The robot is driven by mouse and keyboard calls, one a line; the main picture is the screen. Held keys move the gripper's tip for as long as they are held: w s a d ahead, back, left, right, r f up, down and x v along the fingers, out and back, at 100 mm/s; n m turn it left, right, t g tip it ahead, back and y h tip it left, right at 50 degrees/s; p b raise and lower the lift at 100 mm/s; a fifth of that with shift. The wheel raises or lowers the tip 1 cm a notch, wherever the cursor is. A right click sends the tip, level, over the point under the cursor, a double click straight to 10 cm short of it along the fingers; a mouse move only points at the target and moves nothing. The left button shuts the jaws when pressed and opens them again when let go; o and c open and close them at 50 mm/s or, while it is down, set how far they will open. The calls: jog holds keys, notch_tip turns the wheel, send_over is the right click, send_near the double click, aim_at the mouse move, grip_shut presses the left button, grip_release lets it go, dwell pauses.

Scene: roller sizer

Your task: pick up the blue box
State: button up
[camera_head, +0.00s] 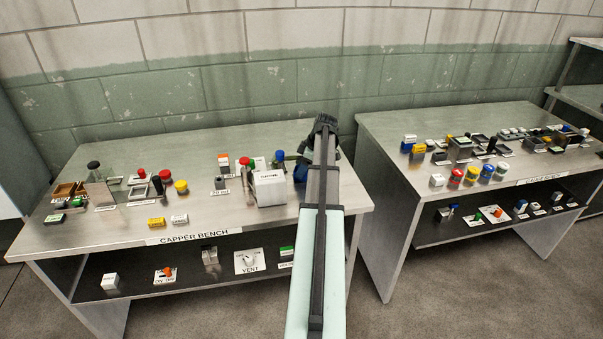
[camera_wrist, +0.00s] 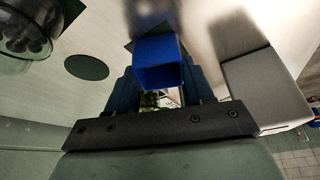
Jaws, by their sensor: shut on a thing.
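The blue box (camera_wrist: 156,50) is in the wrist view, an open-ended, bright blue, roughly square box. It sits between the two dark blue fingers of my gripper (camera_wrist: 161,77), one on each side. My gripper is shut on it. Whether the box is touching the bench or lifted is unclear. In the head view my arm reaches over the right end of the capper bench (camera_head: 120,233) and hides most of the gripper. A small dark blue patch (camera_head: 299,174) shows just left of my arm there; I cannot tell whether it is box or finger.
A white box (camera_wrist: 264,90) stands close to the right of my gripper in the wrist view. A clear glass vessel (camera_wrist: 25,32) is at upper left, near a dark disc (camera_wrist: 87,67). A second bench (camera_head: 385,135) with several small items stands to the right, across a gap.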

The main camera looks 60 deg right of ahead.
jog(key=shift+r, duration=0.1)
notch_tip(320, 180, up, 4)
jog(key=shift+f, duration=0.2)
jog(key=s+d, duration=0.2)
jog(key=s, duration=0.3)
jog(key=s+d, duration=0.2)
jog(key=s, duration=0.3)
jog(key=s+d, duration=0.3)
jog(key=s, duration=0.3)
jog(key=shift+f, duration=0.1)
jog(key=shift+w+d+r, duration=0.1)
jog(key=shift+w+r, duration=0.1)
jog(key=shift+w, duration=0.1)
jog(key=w+d+r, duration=0.1)
jog(key=w+r, duration=0.2)
jog(key=w, duration=0.7)
jog(key=w+d+r, duration=0.1)
jog(key=w+r, duration=0.2)
jog(key=w, duration=0.7)
send_over(299, 162)
jog(key=s+d, duration=0.1)
jog(key=s, duration=0.1)
jog(key=shift+f, duration=4.85)
jog(key=shift+f, duration=0.2)
